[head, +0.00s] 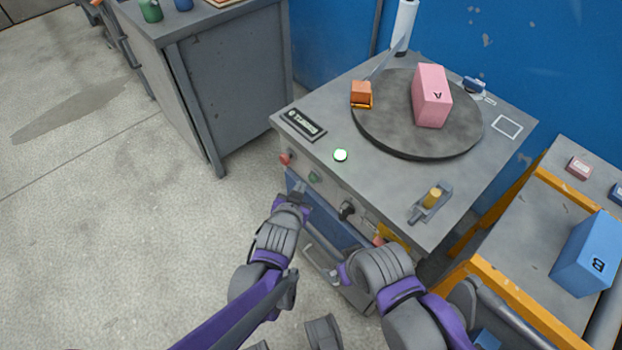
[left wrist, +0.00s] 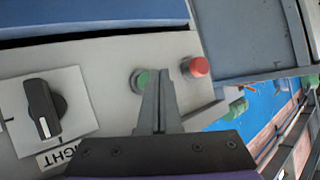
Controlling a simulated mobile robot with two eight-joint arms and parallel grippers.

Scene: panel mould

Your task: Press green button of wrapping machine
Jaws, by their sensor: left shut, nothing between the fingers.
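The wrapping machine (head: 300,155) stands ahead, with a round turntable (head: 400,142) on its top. Its green button (head: 313,177) is on the front panel, beside a red button (head: 285,159). My left gripper (head: 303,197) is shut and empty, close in front of the panel just below the green button. In the left wrist view the shut fingertips (left wrist: 159,75) overlap the right part of the green button (left wrist: 138,81); I cannot tell whether they touch it. The red button (left wrist: 196,67) is to their right. My right gripper (head: 343,272) is low before the machine; its fingers are unclear.
A round lamp (head: 340,155) glows whitish-green on the machine top. A black knob (left wrist: 44,106) is left of the green button. A conveyor with a blue box (head: 588,255) stands right.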

